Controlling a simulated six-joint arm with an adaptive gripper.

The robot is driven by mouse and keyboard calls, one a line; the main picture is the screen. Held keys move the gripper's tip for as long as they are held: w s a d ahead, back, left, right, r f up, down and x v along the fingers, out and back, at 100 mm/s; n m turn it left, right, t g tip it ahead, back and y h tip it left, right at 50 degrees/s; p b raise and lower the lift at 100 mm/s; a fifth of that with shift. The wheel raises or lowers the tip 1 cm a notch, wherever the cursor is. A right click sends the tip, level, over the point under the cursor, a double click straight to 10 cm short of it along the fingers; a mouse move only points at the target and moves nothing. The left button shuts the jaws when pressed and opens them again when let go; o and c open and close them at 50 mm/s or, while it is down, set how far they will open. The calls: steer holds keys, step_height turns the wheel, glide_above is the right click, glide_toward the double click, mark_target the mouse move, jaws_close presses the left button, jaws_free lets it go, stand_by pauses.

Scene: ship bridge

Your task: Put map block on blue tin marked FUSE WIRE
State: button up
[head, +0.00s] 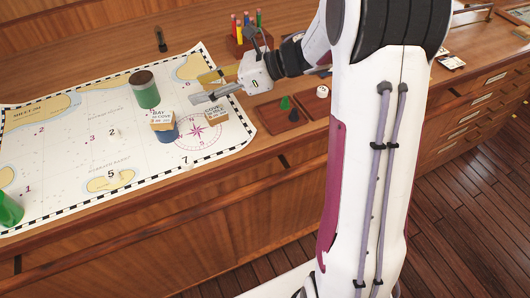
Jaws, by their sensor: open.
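A small block with a lettered white and tan face (162,118) rests on top of a blue tin (167,135), which stands upright on the chart. No label on the tin is readable here. A second, similar lettered block (215,113) stands on the chart to the right, beside the compass rose. I cannot tell from this view which block the task means. My gripper (203,96) is open and empty, above and behind the second block, apart from both blocks and the tin.
A green tin with a dark top (145,92) stands behind the blue tin. A pencil holder (245,38) and a compartment tray (291,118) sit near my arm. The chart's left middle is mostly clear.

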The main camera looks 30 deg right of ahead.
steer(key=w+d+r+m+t+h, duration=0.2)
steer(key=r+m+t+h, duration=0.1)
steer(key=r+m, duration=0.25)
steer(key=w+d+r+m+t+h, duration=0.3)
steer(key=r+m, duration=0.1)
steer(key=m, duration=0.3)
steer(key=s+d+r+m+h, duration=0.5)
steer(key=s+d+m+h, duration=0.15)
steer(key=m, duration=0.75)
steer(key=s+a+f+m+g, duration=0.2)
steer(key=s+f+m, duration=0.1)
steer(key=s+m, duration=0.4)
steer(key=s+a+f+m+g, duration=0.2)
steer(key=s+m, duration=0.5)
steer(key=s, duration=0.6)
steer(key=s+a+f+m+g, duration=0.3)
steer(key=s+f+m, duration=0.3)
steer(key=s, duration=0.4)
steer(key=shift+a+f+m+y, duration=0.15)
steer(key=shift+a+m+y, duration=0.3)
steer(key=shift+a, duration=0.25)
